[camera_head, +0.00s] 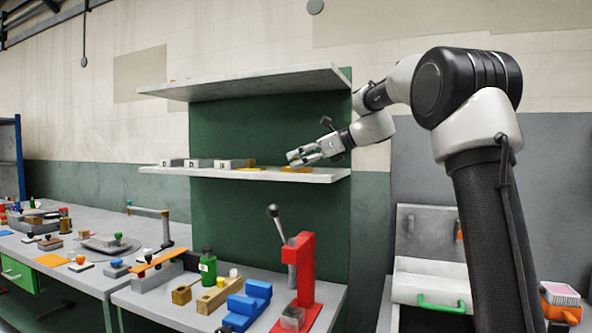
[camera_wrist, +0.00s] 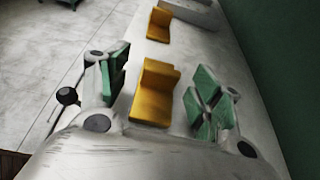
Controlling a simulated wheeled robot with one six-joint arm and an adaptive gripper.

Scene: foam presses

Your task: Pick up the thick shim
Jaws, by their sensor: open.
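Two orange-yellow stepped pieces that look like shims lie on the lower shelf. The nearer one (camera_wrist: 154,95) sits between the fingers of my gripper (camera_wrist: 162,78) in the wrist view, with space showing on both sides. In the head view this piece (camera_head: 297,170) is under the fingertips at the shelf's right part. The other piece (camera_wrist: 158,26) lies farther along the shelf, and in the head view (camera_head: 250,168) it is to the left. I cannot tell for certain which is the thick shim. My gripper (camera_head: 296,157) is open and empty, tilted down at the shelf.
The lower shelf (camera_head: 325,176) also holds several grey labelled blocks (camera_head: 200,163) to the left. An upper shelf (camera_head: 250,82) hangs above, and the green back panel (camera_wrist: 262,50) is close to the right finger. A red press (camera_head: 304,262) stands on the bench below.

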